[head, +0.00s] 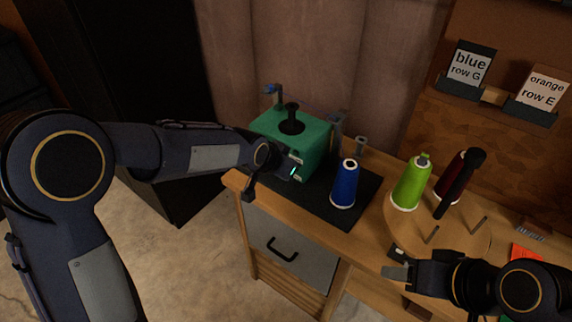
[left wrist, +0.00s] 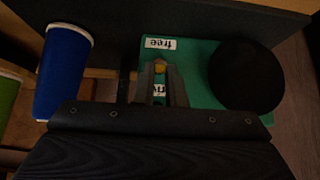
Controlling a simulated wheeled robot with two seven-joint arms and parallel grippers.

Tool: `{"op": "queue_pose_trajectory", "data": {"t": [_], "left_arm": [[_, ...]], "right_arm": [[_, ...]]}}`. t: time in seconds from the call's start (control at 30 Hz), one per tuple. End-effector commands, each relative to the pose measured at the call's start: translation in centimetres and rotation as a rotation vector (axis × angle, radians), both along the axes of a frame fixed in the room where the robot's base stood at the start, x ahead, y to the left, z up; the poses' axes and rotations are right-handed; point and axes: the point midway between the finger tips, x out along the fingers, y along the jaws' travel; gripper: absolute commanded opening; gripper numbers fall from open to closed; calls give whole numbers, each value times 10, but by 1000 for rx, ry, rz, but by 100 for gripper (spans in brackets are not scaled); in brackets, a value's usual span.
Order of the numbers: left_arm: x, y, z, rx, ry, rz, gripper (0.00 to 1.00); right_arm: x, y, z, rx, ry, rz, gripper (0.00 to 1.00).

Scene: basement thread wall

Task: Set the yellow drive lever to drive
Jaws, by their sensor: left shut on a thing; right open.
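The green machine (head: 312,130) stands on a black mat at the left end of the wooden bench. My left gripper (head: 286,168) is at its front face. In the left wrist view the left gripper (left wrist: 160,82) is shut on the yellow drive lever (left wrist: 160,67), of which only a small yellow part shows. A white label reading "free" (left wrist: 160,44) is clear of the fingers. A second label (left wrist: 160,89), partly hidden between the fingers, shows "riv". The lever's exact setting is hard to tell. My right gripper (head: 400,262) is open and empty at the bench front.
A blue thread cone (head: 345,185) stands right of the machine, on the black mat (head: 352,214). A round wooden stand (head: 402,232) holds a green cone (head: 411,184) and a dark red cone (head: 449,180). Card holders hang on the back board. Below is a grey drawer (head: 292,252).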

Motion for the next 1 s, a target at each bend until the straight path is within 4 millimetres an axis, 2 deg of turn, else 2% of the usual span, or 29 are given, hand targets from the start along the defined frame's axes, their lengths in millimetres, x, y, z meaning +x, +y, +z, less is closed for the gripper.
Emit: {"op": "queue_pose_trajectory", "data": {"t": [0.23,0.27,0.4,0.73,1.0], "left_arm": [[0,0,-1,0,1,-1,0],[0,0,-1,0,1,-1,14],[0,0,-1,1,1,0,33],[-2,1,3,-1,-2,0,33],[-23,16,36,-2,-4,-1,33]], "right_arm": [[0,0,0,0,0,0,49],[0,0,0,0,0,0,49],[0,0,0,0,0,0,49],[0,0,0,0,0,0,49],[0,0,0,0,0,0,49]]}}
